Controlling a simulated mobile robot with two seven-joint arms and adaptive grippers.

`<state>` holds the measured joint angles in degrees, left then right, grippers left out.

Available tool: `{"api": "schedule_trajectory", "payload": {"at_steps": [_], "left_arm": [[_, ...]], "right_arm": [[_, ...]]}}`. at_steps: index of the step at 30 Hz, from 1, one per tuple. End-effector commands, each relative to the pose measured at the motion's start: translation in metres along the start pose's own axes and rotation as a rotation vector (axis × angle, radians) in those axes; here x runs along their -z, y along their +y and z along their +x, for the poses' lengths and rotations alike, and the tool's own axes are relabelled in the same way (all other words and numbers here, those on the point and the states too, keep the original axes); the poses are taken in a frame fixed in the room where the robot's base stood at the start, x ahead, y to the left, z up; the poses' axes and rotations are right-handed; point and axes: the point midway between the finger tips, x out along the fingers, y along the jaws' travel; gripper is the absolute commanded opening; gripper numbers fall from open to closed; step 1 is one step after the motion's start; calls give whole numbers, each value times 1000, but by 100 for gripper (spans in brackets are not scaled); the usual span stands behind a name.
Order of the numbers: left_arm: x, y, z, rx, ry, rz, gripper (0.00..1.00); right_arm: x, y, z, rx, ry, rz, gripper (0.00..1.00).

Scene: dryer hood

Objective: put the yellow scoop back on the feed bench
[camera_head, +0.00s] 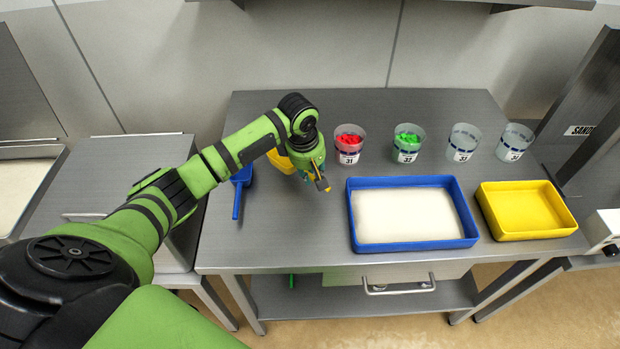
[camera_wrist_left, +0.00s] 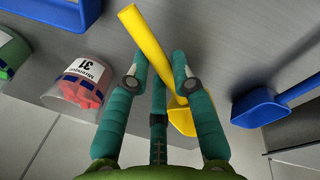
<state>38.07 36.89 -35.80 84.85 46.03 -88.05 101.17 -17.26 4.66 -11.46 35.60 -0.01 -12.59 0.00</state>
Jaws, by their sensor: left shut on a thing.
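The yellow scoop (camera_head: 281,162) is at the left part of the steel bench (camera_head: 300,235), mostly hidden behind my left gripper (camera_head: 314,174) in the head view. In the left wrist view the fingers of my left gripper (camera_wrist_left: 162,82) are shut on the scoop's handle (camera_wrist_left: 143,43), with its bowl (camera_wrist_left: 188,118) beyond the fingers. I cannot tell whether the scoop touches the bench top or hangs just above it. My right gripper is not in view.
A blue scoop (camera_head: 239,187) lies left of my gripper. Cups with red pieces (camera_head: 348,146) and green pieces (camera_head: 407,148) and two other cups stand along the back. A blue tray of white material (camera_head: 352,236) and a yellow tray (camera_head: 500,236) sit to the right.

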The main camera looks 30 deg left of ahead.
Motion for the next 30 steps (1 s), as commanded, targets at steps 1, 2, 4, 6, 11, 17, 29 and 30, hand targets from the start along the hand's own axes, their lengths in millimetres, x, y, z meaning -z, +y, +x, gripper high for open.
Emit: {"api": "schedule_trajectory", "payload": {"at_steps": [1, 2, 4, 6, 11, 17, 29, 30], "left_arm": [[1, -2, 1, -1, 0, 1, 0], [2, -3, 2, 0, -1, 1, 0], [2, -6, 10, 2, -1, 2, 0], [2, -8, 20, 2, -1, 2, 0], [2, -11, 38, 0, 1, 1, 0], [2, -11, 41, -2, 1, 2, 0], [2, -12, 44, -1, 0, 2, 48], [2, -12, 44, -1, 0, 2, 48]], "right_arm": [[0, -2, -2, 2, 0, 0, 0], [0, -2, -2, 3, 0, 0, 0], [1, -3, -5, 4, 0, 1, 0], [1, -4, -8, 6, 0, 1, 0], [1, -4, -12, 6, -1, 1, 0], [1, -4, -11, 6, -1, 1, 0], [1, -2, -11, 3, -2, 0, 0], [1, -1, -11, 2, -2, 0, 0]]}}
